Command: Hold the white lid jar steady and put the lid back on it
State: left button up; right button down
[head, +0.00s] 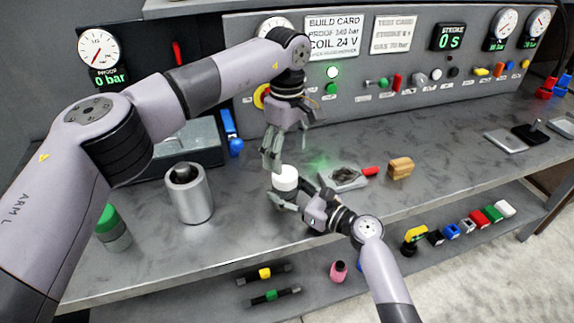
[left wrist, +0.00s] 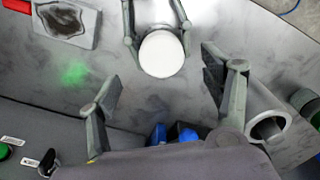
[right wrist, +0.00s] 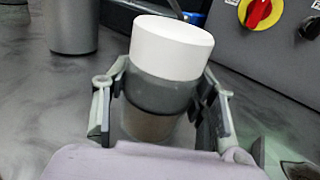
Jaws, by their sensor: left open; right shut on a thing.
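The jar (right wrist: 155,100) is a grey cylinder standing upright on the bench, and the white lid (right wrist: 172,48) sits on top of it. The lid also shows from above in the left wrist view (left wrist: 161,54) and in the head view (head: 285,179). I cannot tell whether the lid is screwed tight. My right gripper (right wrist: 163,86) is shut around the jar's body, below the lid. My left gripper (head: 272,164) is open just above the lid, pointing down, with nothing between its fingers. In the head view the jar's body is mostly hidden by my right gripper.
A grey metal cylinder (head: 190,198) and a green-topped jar (head: 112,228) stand to the left. A grey fixture plate (head: 343,179), a red part (head: 371,171) and a wooden block (head: 400,168) lie to the right. The control panel (head: 400,95) rises behind.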

pick_arm(q)
notch_tip(320, 180, up, 6)
jog(key=shift+r, duration=0.25)
pick_arm(e)
jog(key=c, duration=0.6)
grip_release()
jog(key=shift+d, duration=0.1)
jog(key=v, duration=1.2)
jog(key=shift+s, duration=0.1)
